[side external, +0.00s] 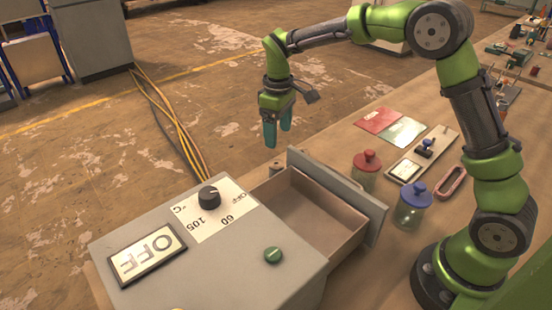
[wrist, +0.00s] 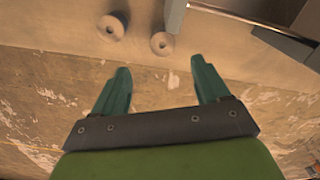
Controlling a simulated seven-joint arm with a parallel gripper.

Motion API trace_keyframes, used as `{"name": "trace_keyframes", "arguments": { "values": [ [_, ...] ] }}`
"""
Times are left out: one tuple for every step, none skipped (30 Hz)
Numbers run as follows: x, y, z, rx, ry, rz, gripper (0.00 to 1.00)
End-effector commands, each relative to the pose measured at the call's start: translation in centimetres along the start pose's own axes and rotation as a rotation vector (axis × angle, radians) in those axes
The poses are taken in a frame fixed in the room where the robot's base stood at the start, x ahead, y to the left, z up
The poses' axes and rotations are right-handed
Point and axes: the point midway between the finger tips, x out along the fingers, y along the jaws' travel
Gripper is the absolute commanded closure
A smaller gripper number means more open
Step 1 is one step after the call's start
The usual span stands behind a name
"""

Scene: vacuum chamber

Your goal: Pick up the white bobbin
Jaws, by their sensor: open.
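My gripper (side external: 278,138) is open and empty, with teal fingers pointing down, above and beyond the open drawer in the side view. In the wrist view, my gripper (wrist: 161,68) shows two spread fingers. A pale round bobbin (wrist: 162,43) with a centre hole lies on the surface ahead of the fingertips, apart from them. It looks like the white one. A darker, greyish round bobbin (wrist: 112,27) lies to its left.
The grey box (side external: 150,220) with a dial (side external: 208,197) has an open drawer (side external: 345,205), which looks empty. Red-lidded (side external: 366,172) and blue-lidded (side external: 413,210) jars stand right of the drawer.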

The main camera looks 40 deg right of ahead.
Motion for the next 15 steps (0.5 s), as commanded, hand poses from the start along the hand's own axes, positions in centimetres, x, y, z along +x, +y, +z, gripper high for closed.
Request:
{"name": "trace_keyframes", "arguments": {
  "values": [
    [1.3, -0.1, 0.1, 0.001, -0.005, -0.003, 0.25],
    [1.9, 0.0, 0.1, 0.001, -0.005, -0.002, 0.25],
    [2.7, 0.0, 0.1, 0.000, -0.004, -0.002, 0.25],
    [3.3, 0.0, 0.1, 0.000, -0.004, -0.002, 0.25],
    [3.8, -0.1, 0.1, 0.002, -0.004, -0.003, 0.25],
    [4.4, 0.0, 0.0, 0.002, -0.002, -0.002, 0.25],
    [4.8, 0.0, 0.0, 0.002, -0.002, -0.002, 0.25],
    [5.2, 0.0, 0.0, 0.001, -0.001, -0.001, 0.25],
    [5.6, 0.0, 0.0, 0.001, -0.001, -0.001, 0.25],
    [5.8, 0.0, 0.0, 0.001, 0.000, -0.001, 0.25],
    [5.9, 0.0, 0.0, 0.001, 0.000, -0.001, 0.25],
    [6.1, 0.0, 0.0, 0.002, 0.001, -0.001, 0.25],
    [6.2, -0.1, 0.0, 0.002, 0.000, -0.001, 0.25],
    [6.5, -0.1, 0.0, 0.003, 0.000, -0.002, 0.25],
    [6.9, -0.1, 0.0, 0.002, -0.001, -0.002, 0.25]
  ]
}}
